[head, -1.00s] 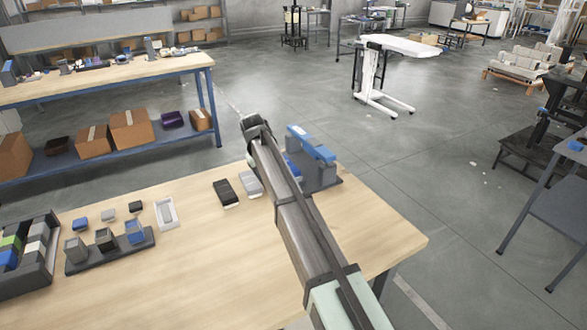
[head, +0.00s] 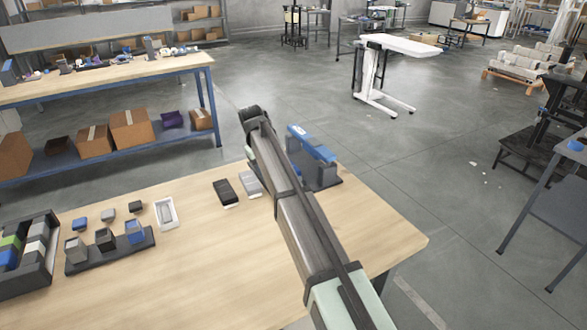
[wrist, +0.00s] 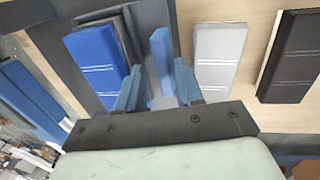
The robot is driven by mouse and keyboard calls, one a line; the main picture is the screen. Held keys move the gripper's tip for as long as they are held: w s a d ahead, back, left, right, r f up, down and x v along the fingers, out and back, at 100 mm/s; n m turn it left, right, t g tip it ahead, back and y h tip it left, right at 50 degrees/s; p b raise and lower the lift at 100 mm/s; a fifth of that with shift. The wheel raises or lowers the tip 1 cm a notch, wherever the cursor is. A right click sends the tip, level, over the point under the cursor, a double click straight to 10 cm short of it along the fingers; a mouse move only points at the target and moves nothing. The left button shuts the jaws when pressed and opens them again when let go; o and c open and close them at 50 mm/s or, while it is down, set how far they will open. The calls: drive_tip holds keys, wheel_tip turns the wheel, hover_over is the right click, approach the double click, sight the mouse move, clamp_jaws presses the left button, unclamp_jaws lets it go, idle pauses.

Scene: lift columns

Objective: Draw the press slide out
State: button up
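The press (head: 322,172) is a grey stand with a blue top bar (head: 312,143), at the table's far right corner in the head view. My arm hides its left side there. In the wrist view a blue block (wrist: 95,58) lies in a dark tray-like part (wrist: 65,18) that looks like the press slide. A narrow blue-grey upright piece (wrist: 160,62), perhaps the slide's handle, stands between the fingers of my gripper (wrist: 158,88). The fingers are apart on either side of it; I see no clear grip. The fingertips are hidden in the head view.
A grey block (head: 250,184) and a black block (head: 226,193) lie left of the press. Further left are a white tray (head: 166,214), a dark holder with small blocks (head: 85,262) and a bin of blocks (head: 30,268). The front right of the table is clear.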

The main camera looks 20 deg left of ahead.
drive_tip(key=shift+r, duration=1.95)
